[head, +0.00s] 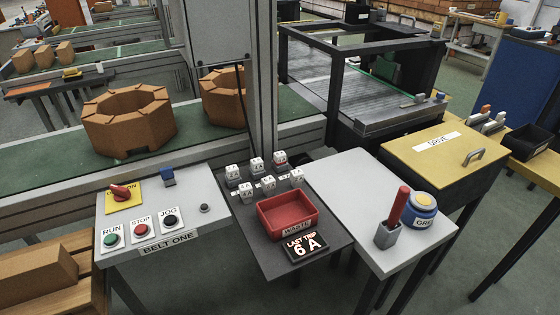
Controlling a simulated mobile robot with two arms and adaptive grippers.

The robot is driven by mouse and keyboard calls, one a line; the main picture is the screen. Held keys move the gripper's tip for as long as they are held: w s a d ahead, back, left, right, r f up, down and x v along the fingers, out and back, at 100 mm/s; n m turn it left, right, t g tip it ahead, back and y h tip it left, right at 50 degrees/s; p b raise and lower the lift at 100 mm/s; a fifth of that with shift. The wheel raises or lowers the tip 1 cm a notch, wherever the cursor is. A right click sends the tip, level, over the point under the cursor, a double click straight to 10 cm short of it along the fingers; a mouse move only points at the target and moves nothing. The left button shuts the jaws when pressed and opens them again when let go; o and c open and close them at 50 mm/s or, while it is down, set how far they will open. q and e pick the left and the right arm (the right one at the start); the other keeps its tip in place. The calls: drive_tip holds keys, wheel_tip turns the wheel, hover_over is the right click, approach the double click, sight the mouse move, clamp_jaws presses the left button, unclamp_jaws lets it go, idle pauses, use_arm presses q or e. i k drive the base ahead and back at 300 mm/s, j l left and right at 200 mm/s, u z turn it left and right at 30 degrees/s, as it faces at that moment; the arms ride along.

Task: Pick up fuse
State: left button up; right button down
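Several small white blocks with dark markings, which look like the fuses, stand in two rows on a dark grey panel (262,252). A back-row block (257,164) is in the middle, and another block (281,159) with a reddish mark is to its right. A front-row block (247,191) is at the left, and another front block (297,176) is at the right. Their labels are too small to read. A black sign (304,246) on the panel reads "LAST TRIP 6 A". Neither of my grippers shows in the head view.
A red bin (262,224) marked "WASTE" sits in front of the blocks. The "BELT ONE" control table (190,205) is left. A white table (355,185) with a red-handled tool (397,207) and a blue tin (420,210) is right. A yellow "DRIVE" cabinet (440,165) stands beyond.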

sight(279, 159)
drive_tip(key=i+j+z, duration=0.15)
drive_tip(key=j+z, duration=0.2)
drive_tip(key=i+j+z, duration=0.1)
drive_tip(key=j+z, duration=0.15)
drive_tip(key=z, duration=0.15)
drive_tip(key=i+j+z, duration=0.1)
drive_tip(key=j+z, duration=0.25)
